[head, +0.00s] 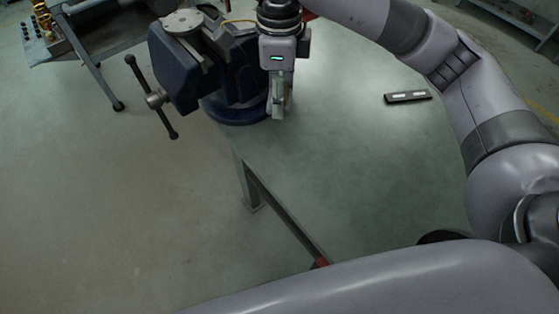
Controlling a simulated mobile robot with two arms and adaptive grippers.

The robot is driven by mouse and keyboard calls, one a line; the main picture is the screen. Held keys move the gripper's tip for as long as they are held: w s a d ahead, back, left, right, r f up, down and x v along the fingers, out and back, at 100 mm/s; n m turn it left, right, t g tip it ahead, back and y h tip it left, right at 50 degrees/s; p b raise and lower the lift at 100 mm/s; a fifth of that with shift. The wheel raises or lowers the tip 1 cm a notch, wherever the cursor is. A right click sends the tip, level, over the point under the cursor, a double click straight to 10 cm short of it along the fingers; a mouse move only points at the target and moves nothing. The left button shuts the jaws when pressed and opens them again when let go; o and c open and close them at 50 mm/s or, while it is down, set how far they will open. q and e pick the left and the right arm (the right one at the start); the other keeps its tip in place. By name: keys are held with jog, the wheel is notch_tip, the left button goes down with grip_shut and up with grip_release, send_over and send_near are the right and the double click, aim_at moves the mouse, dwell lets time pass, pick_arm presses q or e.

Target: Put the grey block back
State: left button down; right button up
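My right gripper (279,108) reaches in from the right and points down just in front of the blue vise (185,72), over the near edge of its base. Its fingers look close together, with a pale grey shape between or along them. I cannot tell whether that is a finger or the grey block. A dark flat holder (407,97) with two pale patches lies on the green table, right of the gripper. I cannot clearly make out the grey block anywhere. My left gripper is not in view.
A round grey metal piece (182,23) sits on top of the vise, whose handle (153,99) sticks out left. The green tabletop (370,165) is clear between the vise, the holder and the near edge. Another bench (80,40) stands at the far left.

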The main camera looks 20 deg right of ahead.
jog(key=shift+f, duration=0.35)
send_over(279, 159)
notch_tip(279, 159, down, 15)
jog(key=shift+p, duration=0.3)
notch_tip(279, 159, down, 4)
jog(key=shift+s, duration=0.1)
jog(key=shift+f, duration=0.25)
jog(key=o, duration=0.6)
jog(key=shift+f, duration=0.1)
jog(key=o, duration=0.5)
